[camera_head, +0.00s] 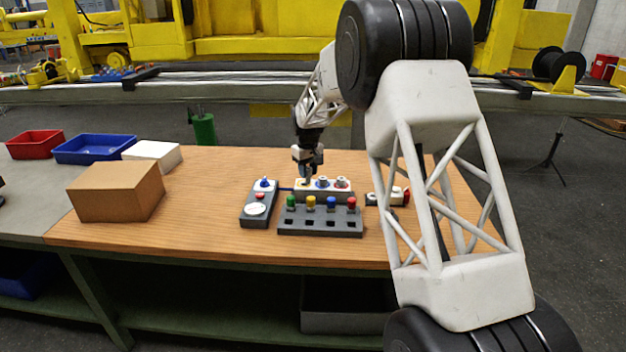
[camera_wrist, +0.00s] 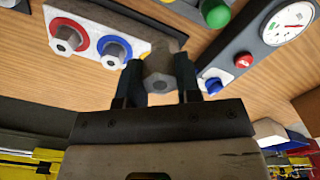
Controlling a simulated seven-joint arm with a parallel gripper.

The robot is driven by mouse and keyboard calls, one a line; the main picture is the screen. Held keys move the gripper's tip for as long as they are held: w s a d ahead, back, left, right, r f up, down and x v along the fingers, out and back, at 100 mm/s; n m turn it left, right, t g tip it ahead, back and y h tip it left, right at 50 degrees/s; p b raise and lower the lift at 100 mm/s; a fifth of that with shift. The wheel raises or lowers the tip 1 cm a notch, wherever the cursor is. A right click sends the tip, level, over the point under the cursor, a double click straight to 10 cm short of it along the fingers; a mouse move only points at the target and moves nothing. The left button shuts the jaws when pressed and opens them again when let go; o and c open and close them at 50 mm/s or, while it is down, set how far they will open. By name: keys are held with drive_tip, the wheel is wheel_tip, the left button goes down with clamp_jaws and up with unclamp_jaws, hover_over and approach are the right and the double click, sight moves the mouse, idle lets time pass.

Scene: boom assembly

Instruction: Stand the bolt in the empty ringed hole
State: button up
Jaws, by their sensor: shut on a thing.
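My gripper (camera_head: 307,160) is shut on a grey hex-headed bolt (camera_wrist: 162,66), which sits between the two dark fingers in the wrist view. The white block (camera_head: 331,195) carries ringed holes in a row and also shows in the wrist view (camera_wrist: 84,14). Grey bolts stand in the red ring (camera_wrist: 67,37) and the blue ring (camera_wrist: 114,50). A bit of yellow ring (camera_wrist: 147,54) shows beside the held bolt, at the block's end. The held bolt is at or over this ring; its lower end is hidden, so I cannot tell whether it is in the hole.
A grey panel with coloured knobs (camera_head: 320,223) stands in front of the block. A gauge box (camera_head: 257,205) is close on the left, and a small part with a red end (camera_head: 388,197) on the right. A cardboard box (camera_head: 117,191) stands further left.

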drive_tip(key=w+a+r+n, duration=0.1)
drive_tip(key=w+a, duration=0.1)
drive_tip(key=w, duration=0.5)
drive_tip(key=shift+w, duration=0.15)
idle(0.5)
drive_tip(key=shift+f, duration=2.35)
drive_tip(key=shift+f, duration=1.65)
idle(1.0)
drive_tip(key=o, duration=1)
drive_tip(key=shift+r, duration=3.5)
